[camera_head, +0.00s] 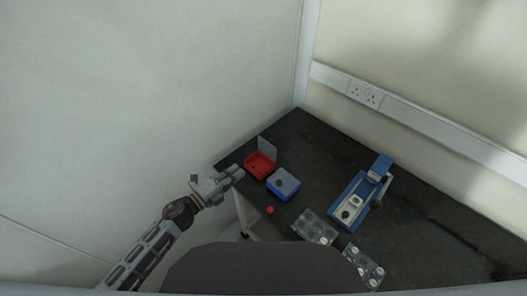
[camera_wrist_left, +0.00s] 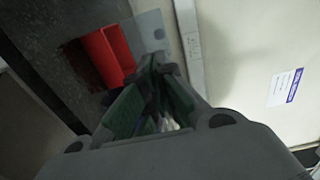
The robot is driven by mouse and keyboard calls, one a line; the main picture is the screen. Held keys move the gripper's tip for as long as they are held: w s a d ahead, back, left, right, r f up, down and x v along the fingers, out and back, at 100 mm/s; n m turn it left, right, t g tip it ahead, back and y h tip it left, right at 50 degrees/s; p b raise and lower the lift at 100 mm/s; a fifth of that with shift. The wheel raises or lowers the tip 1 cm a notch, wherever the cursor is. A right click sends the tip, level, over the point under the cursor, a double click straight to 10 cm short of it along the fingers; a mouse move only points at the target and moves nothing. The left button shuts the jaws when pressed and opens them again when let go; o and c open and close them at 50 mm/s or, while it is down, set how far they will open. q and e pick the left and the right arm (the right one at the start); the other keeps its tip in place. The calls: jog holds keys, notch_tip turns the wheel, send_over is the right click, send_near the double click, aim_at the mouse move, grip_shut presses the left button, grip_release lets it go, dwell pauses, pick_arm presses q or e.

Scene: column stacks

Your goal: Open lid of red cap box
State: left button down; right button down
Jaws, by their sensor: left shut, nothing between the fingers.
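The red cap box (camera_head: 260,164) stands at the left corner of the dark table with its grey lid (camera_head: 267,146) raised upright at the back. Its inside is red. In the left wrist view the red box (camera_wrist_left: 108,55) and the pale lid (camera_wrist_left: 148,33) lie beyond my fingers. My left gripper (camera_head: 237,172) is shut and empty, just left of the red box at the table's edge. It also shows in the left wrist view (camera_wrist_left: 155,72). I cannot tell from these views whether a fingertip touches the box or lid. My right gripper is not in view.
A blue box (camera_head: 283,184) with a closed pale lid stands right of the red box. A small red cap (camera_head: 270,210) lies near the front edge. Clear racks (camera_head: 314,227) and a blue device (camera_head: 362,200) stand further right. A wall rises behind the table's left side.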

pick_arm(q)
jog(key=shift+w+d, duration=0.15)
jog(key=p, duration=0.2)
send_near(269, 146)
jog(key=shift+f+x, duration=0.15)
jog(key=shift+x, duration=1.6)
jog(key=shift+f+x, duration=0.2)
jog(key=shift+x, duration=1.55)
jog(key=shift+w+d+r, duration=0.2)
jog(key=shift+w+d, duration=0.3)
jog(key=shift+w, duration=0.05)
jog(key=shift+a, duration=0.1)
